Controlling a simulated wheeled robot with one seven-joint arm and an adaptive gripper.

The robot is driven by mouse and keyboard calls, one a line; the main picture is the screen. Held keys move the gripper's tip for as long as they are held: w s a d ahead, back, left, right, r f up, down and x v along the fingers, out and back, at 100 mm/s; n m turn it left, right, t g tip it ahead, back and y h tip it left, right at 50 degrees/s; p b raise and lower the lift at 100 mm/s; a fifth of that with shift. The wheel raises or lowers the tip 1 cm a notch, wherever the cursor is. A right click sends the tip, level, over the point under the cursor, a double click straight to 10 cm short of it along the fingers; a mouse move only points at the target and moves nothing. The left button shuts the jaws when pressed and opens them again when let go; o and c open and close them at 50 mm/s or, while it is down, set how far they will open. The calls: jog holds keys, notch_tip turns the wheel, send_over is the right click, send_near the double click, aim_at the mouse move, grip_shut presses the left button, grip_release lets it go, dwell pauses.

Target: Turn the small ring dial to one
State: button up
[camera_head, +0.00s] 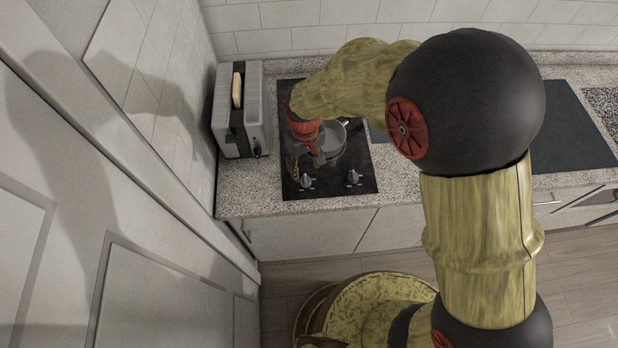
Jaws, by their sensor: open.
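A black cooktop (335,184) is set in the counter. It has two grey dials near its front edge, a left dial (307,182) and a right dial (353,177). Their markings are too small to read, and I cannot tell which is the small ring dial. My gripper (307,164) is open above the left part of the cooktop, just behind the left dial in the picture. I see nothing between its fingers. I cannot tell whether it touches anything. My arm and gripper hide the back left of the cooktop.
A grey pan (328,141) sits on the cooktop beside my gripper, partly hidden. A toaster (239,110) with bread in it stands on the left. A white cabinet or door (150,290) is close on the left. The front counter strip (400,180) is clear.

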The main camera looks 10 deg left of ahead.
aim_at(306, 178)
notch_tip(306, 178, down, 7)
jog(key=shift+f+b, duration=0.15)
jog(key=shift+b, duration=0.2)
jog(key=shift+c, duration=0.4)
grip_shut()
jog(key=shift+m, duration=0.4)
jog(key=m, duration=0.2)
jog(key=shift+m, duration=0.4)
jog(key=m+p, duration=0.1)
jog(key=m, duration=0.2)
jog(key=shift+m, duration=0.3)
jog(key=m, duration=0.6)
jog(key=shift+w+m, duration=0.1)
jog(key=shift+m, duration=0.3)
